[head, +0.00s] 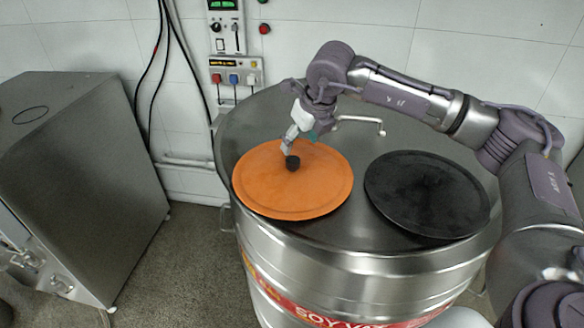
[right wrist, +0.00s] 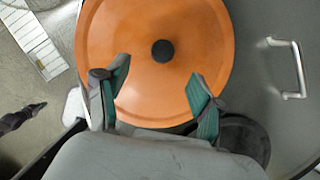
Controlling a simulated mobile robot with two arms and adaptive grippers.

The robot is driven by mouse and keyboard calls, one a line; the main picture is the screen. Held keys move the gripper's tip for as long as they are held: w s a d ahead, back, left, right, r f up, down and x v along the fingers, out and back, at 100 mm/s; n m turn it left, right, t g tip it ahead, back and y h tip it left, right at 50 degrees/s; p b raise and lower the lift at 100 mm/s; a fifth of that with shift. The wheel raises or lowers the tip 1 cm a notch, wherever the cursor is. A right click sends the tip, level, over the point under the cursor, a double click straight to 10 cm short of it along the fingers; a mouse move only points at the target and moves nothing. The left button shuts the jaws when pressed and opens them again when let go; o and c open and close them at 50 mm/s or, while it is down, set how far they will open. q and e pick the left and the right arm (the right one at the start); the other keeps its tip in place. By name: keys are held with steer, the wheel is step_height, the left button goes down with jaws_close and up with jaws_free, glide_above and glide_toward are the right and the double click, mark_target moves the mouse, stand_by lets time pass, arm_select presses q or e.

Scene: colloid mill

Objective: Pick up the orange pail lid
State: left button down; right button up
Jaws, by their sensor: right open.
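The orange pail lid (head: 305,192) lies flat on top of the large steel vat, at its left side in the head view. It is round with a small black knob (head: 292,162) in its middle. My right gripper (head: 288,150) is over the lid, close to the knob. In the right wrist view the orange lid (right wrist: 155,65) fills the upper middle. The open fingers of my right gripper (right wrist: 157,92) reach over its near part, with the knob (right wrist: 163,50) ahead of and between them. Nothing is between the fingers. My left gripper is not in view.
A black round lid (head: 427,195) lies on the vat (head: 350,268) to the right of the orange one. A bent metal handle (head: 362,121) rises behind them. A steel cabinet (head: 75,180) stands at the left. Switch boxes (head: 236,75) and cables hang on the tiled wall.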

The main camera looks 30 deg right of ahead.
mark_target(293, 160)
steer(key=x, duration=0.3)
steer(key=shift+w, duration=0.1)
steer(key=p+x, duration=0.3)
steer(key=shift+w+d, duration=0.1)
steer(key=shift+d, duration=0.05)
steer(key=x, duration=0.3)
steer(key=shift+d+p, duration=0.1)
steer(key=shift+p, duration=0.2)
steer(key=shift+f, duration=0.1)
steer(key=c, duration=0.6)
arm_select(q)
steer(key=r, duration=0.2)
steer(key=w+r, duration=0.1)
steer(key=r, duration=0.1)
arm_select(e)
jaws_close()
